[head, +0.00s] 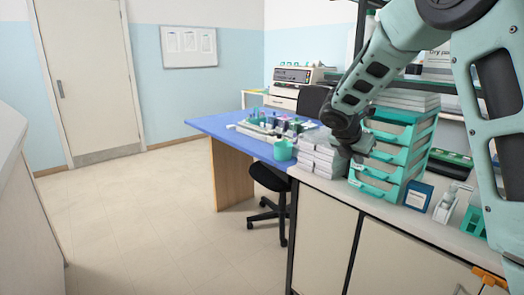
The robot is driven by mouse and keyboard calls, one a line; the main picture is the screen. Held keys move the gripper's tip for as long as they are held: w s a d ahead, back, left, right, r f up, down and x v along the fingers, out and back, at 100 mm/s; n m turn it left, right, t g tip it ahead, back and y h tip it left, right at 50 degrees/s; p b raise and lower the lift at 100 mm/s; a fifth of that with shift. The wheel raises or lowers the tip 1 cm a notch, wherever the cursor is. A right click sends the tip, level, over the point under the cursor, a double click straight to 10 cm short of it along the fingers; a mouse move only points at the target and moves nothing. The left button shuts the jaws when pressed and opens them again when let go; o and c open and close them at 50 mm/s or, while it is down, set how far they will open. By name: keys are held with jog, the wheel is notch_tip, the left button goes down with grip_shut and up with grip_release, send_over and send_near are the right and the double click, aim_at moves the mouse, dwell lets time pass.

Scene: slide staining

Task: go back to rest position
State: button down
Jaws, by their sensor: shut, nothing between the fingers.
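My arm reaches in from the upper right of the head view and bends down toward the counter. My gripper (357,156) is at its lower end, dark and small in the picture. It is shut with nothing held. It appears in front of the stacked teal trays (395,150) and beside the pile of white boxes (318,155). I cannot tell whether it touches either of them.
The counter (345,188) carries a blue box (418,195) and a white dispenser (446,203). A blue-topped table (215,126) with a rack of staining items stands behind, with a black chair (270,178) beside it. The floor (150,220) at left is clear.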

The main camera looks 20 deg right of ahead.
jog(key=s+a+f+m+y, duration=0.15)
jog(key=s+a, duration=0.25)
jog(key=a, duration=0.4)
jog(key=s+a+f+m+y, duration=0.1)
jog(key=s+a+m+y, duration=0.2)
jog(key=a, duration=0.5)
jog(key=s+a+f+m+y, duration=0.1)
jog(key=s+a+m, duration=0.3)
jog(key=a, duration=0.5)
jog(key=s+a+f+m+g+y, duration=0.1)
jog(key=s+a+m, duration=0.2)
jog(key=s, duration=0.7)
jog(key=s+a+m+g+y, duration=0.1)
jog(key=s+a+m+g, duration=0.1)
jog(key=s+a, duration=0.6)
jog(key=s+m, duration=0.1)
jog(key=s, duration=0.2)
jog(key=shift+a+f+y, duration=0.2)
jog(key=shift+f+y, duration=0.15)
jog(key=shift+f, duration=0.05)
